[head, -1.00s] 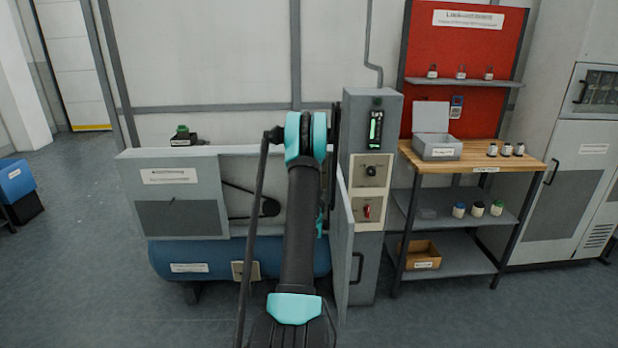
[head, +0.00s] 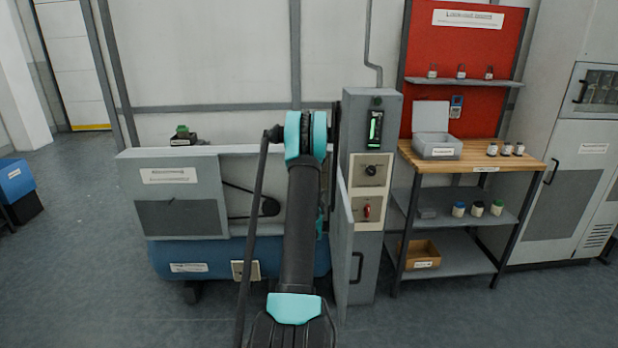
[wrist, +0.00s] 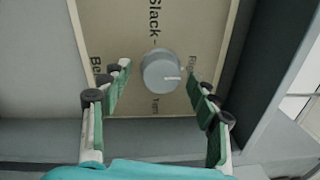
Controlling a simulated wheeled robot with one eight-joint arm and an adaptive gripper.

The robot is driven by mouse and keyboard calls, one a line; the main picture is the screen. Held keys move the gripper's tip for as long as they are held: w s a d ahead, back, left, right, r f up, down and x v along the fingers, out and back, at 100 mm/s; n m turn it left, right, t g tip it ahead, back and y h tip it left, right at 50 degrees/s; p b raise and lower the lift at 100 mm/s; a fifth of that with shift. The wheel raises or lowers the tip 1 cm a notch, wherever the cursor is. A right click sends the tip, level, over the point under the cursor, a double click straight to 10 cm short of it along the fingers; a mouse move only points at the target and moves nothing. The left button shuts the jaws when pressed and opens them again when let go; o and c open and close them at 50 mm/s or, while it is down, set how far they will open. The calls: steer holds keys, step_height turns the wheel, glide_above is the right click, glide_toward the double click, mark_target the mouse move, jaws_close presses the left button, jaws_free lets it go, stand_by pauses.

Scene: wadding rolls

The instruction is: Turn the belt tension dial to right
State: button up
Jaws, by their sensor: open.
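The grey round dial (wrist: 161,71) sits on a beige label panel (wrist: 215,20) in the wrist view. A pale mark on its face points to the right of that picture. Printed letters around it read "Slack" above and others partly covered at the sides. My gripper (wrist: 157,70) is open, with one green-padded finger on each side of the dial. The fingertips are near its rim, and I see no clear contact. In the head view my arm hides both gripper and dial.
A grey control cabinet (head: 372,110) with a black knob (head: 371,170) and a red switch (head: 367,211) stands right of my arm. An open grey door (head: 343,265) is close beside the arm. A wooden-topped workbench (head: 465,168) stands further right.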

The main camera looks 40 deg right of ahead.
steer(key=v, duration=0.6)
steer(key=shift+s+a, duration=0.15)
steer(key=shift+s, duration=0.15)
